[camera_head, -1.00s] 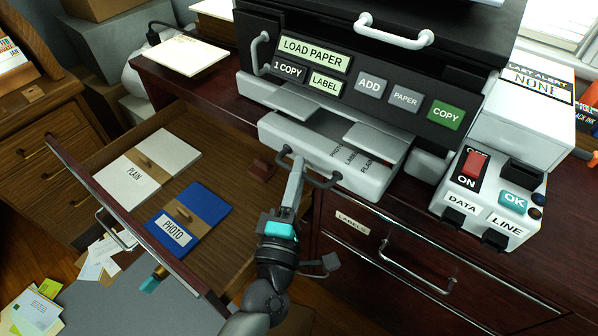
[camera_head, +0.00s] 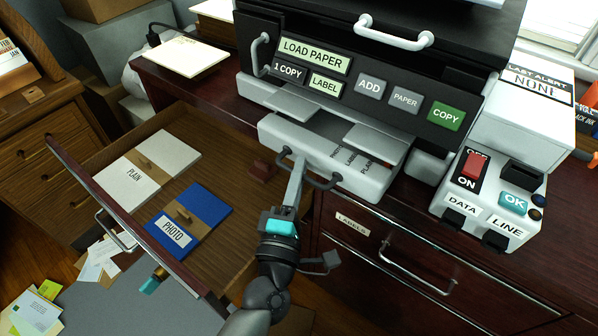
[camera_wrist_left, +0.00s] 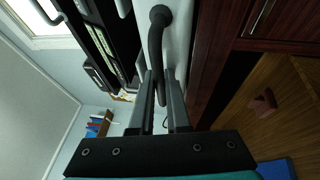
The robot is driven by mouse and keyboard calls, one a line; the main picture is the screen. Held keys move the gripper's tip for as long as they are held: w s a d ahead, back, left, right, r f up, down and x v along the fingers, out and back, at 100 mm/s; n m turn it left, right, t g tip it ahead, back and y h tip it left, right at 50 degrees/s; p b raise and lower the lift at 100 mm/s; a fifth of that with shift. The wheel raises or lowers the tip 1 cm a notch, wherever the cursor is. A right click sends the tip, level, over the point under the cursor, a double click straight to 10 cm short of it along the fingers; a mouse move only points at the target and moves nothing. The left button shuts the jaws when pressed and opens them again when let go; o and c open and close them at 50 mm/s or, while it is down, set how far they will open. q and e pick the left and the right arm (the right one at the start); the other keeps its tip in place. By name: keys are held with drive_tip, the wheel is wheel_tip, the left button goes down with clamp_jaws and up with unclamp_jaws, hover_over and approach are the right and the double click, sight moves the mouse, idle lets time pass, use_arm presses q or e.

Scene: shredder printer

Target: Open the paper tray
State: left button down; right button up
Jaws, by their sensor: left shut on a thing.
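The paper tray (camera_head: 352,176) is a pale grey drawer at the bottom front of the black printer (camera_head: 400,90). It stands out a little from the printer, with PHOTO, LABELS and PLAIN slots partly visible inside. A dark curved handle (camera_head: 322,184) is on its front. My left gripper (camera_head: 300,165) is shut on the handle near its left end. In the left wrist view the handle (camera_wrist_left: 157,50) runs between the two fingers of my left gripper (camera_wrist_left: 160,90). My right gripper is not in view.
A dark wooden drawer (camera_head: 125,225) stands open at the left, holding a PLAIN pack (camera_head: 135,175) and a blue PHOTO pack (camera_head: 190,215). A closed LABELS drawer (camera_head: 400,255) is below the printer. A switch box (camera_head: 490,200) stands to the right.

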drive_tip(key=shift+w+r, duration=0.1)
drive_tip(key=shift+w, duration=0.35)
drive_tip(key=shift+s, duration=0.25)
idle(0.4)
